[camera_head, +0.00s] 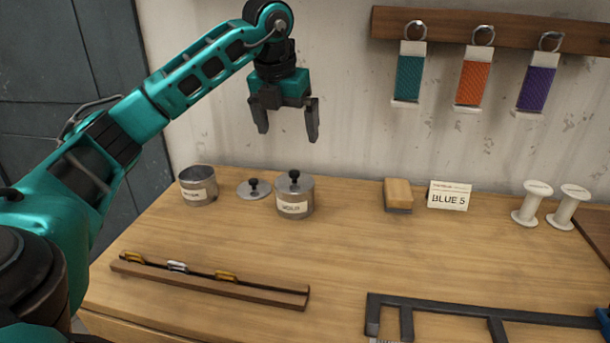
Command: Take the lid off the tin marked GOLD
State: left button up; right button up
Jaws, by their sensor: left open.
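Two metal tins stand at the back left of the bench. The right tin (295,199) has a lid (296,183) with a black knob sitting on top; its label is small and blurred, possibly GOLD. The left tin (198,188) is open at the top, and I cannot read its label surely. A loose lid (253,190) with a black knob lies on the bench between the tins. My left gripper (287,136) is open and empty, pointing down, in the air above the right tin and apart from it. My right gripper is not in view.
A wooden rail (210,284) with small gold and silver clips lies in front. A block (398,195), a BLUE 5 card (449,195) and two white spools (531,203) stand to the right. A dark frame (450,310) lies at front right. The bench's middle is clear.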

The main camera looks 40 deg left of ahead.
aim_at(293, 173)
pick_arm(q)
jog(key=x, duration=1.2)
jog(key=shift+s+a+f, duration=0.1)
jog(key=shift+s+f, duration=0.1)
jog(key=shift+f, duration=0.1)
jog(key=c, duration=0.7)
jog(key=shift+r, duration=0.15)
